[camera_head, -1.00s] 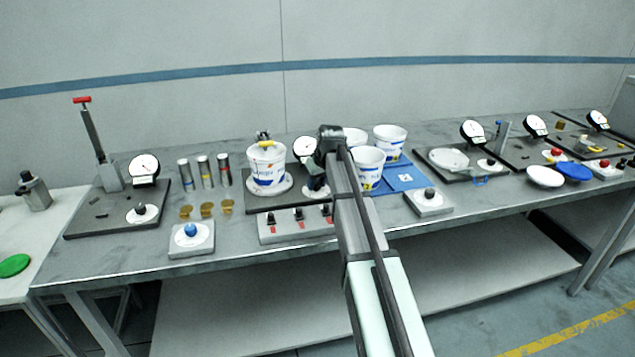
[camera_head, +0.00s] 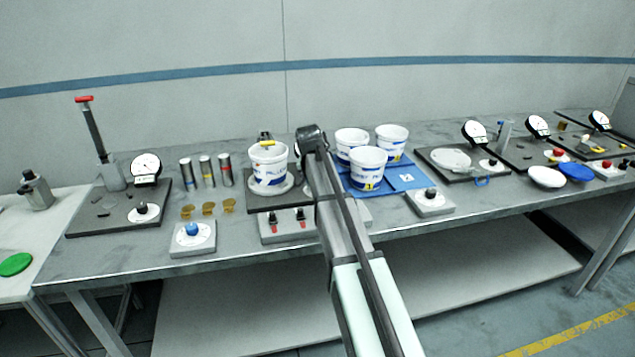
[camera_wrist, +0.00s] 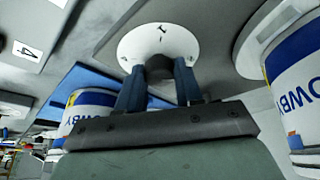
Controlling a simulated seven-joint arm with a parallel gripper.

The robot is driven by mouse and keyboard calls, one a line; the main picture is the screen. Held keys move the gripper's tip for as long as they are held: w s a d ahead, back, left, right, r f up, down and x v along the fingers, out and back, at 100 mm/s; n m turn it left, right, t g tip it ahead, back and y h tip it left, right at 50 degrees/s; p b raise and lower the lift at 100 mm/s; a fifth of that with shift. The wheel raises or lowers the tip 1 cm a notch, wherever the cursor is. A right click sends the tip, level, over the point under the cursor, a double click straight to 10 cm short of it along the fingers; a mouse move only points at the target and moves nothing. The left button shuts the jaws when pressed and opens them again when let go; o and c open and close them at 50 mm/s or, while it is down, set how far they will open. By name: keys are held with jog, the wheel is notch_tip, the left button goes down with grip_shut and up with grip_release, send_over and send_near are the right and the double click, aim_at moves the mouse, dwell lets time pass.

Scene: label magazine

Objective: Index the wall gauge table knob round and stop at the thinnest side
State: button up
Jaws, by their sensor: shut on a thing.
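My gripper (camera_wrist: 159,80) is shut on a dark knob (camera_wrist: 159,66) in the wrist view. The knob stands in the middle of a white disc (camera_wrist: 140,45) with small numbers, one looking like a 1. A white tub (camera_head: 268,160) with a blue label stands upright on a white round table (camera_head: 286,187) in the head view, with a small yellow piece (camera_head: 266,141) at its rim. The table also shows at the right of the wrist view (camera_wrist: 246,55). In the head view my arm covers the knob, my fingertips and the dial gauge, so its needle cannot be read.
Several white tubs (camera_head: 367,172) stand on or by a blue mat (camera_head: 405,176) just right of my arm. A box with dark switches (camera_head: 285,235) lies in front. A blue-knobbed box (camera_head: 193,240) and three metal cylinders (camera_head: 206,170) are to the left.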

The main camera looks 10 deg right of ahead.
jog(key=shift+m, duration=0.4)
jog(key=o, duration=1)
jog(key=shift+o, duration=0.2)
jog(key=shift+r, duration=0.1)
jog(key=v, duration=1.3)
jog(key=shift+a+r, duration=0.25)
jog(key=shift+a, duration=0.05)
